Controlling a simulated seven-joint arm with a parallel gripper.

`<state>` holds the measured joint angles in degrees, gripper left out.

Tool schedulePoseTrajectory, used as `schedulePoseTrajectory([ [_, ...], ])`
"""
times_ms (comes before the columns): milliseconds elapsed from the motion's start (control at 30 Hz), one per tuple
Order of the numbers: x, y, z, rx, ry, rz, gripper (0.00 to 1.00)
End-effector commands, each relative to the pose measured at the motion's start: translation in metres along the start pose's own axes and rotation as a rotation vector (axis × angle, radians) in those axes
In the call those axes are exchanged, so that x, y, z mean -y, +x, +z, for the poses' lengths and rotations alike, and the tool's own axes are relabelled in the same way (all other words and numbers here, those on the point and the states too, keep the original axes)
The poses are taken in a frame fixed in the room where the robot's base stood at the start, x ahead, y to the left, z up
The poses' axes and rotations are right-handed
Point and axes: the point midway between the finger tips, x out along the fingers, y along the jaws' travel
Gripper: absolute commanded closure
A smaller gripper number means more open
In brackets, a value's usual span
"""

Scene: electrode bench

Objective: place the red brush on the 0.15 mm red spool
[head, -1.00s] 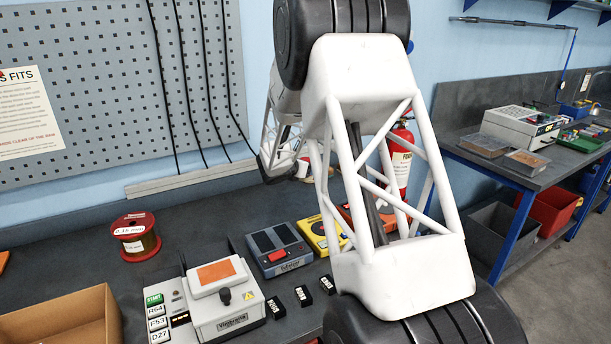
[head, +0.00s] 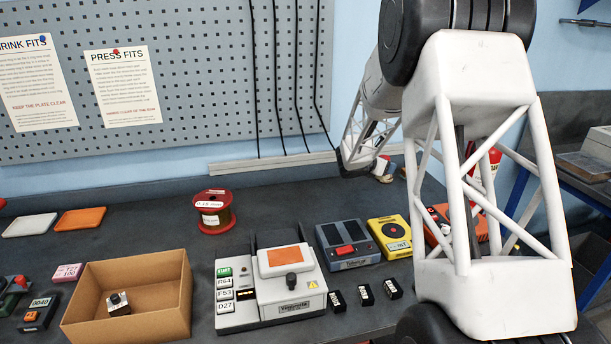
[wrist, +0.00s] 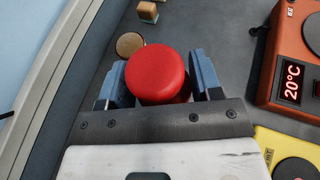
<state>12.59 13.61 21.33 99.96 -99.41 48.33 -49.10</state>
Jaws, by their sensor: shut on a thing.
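The red spool (head: 214,212) stands upright on the bench in the head view, with red flanges, copper-coloured wire and white labels; the top label seems to read 0.15 mm. Nothing lies on its top. In the wrist view, a round red top (wrist: 158,74), which I take for the red brush, sits between the blue fingers of my gripper (wrist: 160,82). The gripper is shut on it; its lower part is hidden. In the head view my arm's far end is at the back of the bench, well right of the spool, and my arm hides the fingers.
A cardboard box (head: 130,296) and a white device with an orange plate (head: 284,262) stand in front of the spool. Blue-grey (head: 346,244), yellow (head: 391,238) and orange (wrist: 294,62) devices lie near my arm. Bench between the spool and my arm's end looks clear.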

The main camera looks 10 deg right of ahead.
Motion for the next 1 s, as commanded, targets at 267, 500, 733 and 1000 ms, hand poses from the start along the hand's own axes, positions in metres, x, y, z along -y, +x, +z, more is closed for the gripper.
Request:
schedulePoseTrajectory([
  [267,-0.004,-0.006,-0.002,0.001,0.000,0.002,0.65],
  [500,-0.021,-0.035,-0.009,0.004,0.004,0.008,0.65],
  [733,-0.045,-0.083,-0.022,0.010,0.010,0.015,0.65],
  [1000,-0.070,-0.147,-0.041,0.013,0.015,0.023,0.65],
])
